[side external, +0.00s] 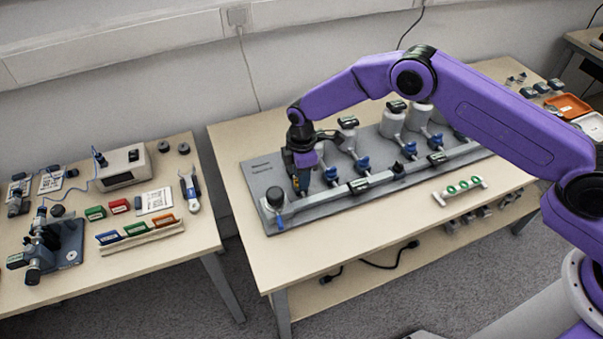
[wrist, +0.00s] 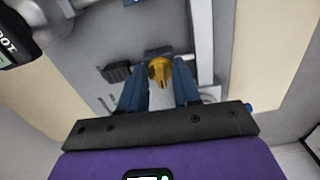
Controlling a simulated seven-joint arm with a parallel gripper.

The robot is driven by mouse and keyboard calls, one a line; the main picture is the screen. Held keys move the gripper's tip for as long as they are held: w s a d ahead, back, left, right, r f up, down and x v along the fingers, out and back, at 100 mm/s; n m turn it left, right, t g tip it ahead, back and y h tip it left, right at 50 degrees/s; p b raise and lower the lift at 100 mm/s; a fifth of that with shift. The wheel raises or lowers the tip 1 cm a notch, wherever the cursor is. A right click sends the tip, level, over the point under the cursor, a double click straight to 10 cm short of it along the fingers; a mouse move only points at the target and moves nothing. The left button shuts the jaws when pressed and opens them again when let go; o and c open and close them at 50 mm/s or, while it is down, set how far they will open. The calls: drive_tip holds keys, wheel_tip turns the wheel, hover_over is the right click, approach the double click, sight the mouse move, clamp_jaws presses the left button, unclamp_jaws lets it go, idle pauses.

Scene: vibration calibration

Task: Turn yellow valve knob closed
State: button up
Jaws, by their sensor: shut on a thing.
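The yellow valve knob (wrist: 160,72) shows in the wrist view between the two blue-grey fingers of my gripper (wrist: 160,84). The fingers are shut on the knob, one on each side. In the side external view my gripper (side external: 301,186) points down at the left part of the grey panel (side external: 258,172). The gripper mostly hides the knob there. I cannot tell the knob's exact turn angle.
Several blue valves, one of them a blue valve (side external: 331,175), line the pipe to the right of my gripper. A black-capped post (side external: 275,198) stands close at left. Grey canisters (side external: 391,122) stand behind. A white rack with green rings (side external: 460,188) lies in front.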

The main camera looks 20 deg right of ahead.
drive_tip(key=shift+n, duration=0.5)
drive_tip(key=o, duration=1)
drive_tip(key=shift+r, duration=0.15)
wheel_tip(320, 180, up, 17)
drive_tip(key=shift+r, duration=0.1)
idle(0.4)
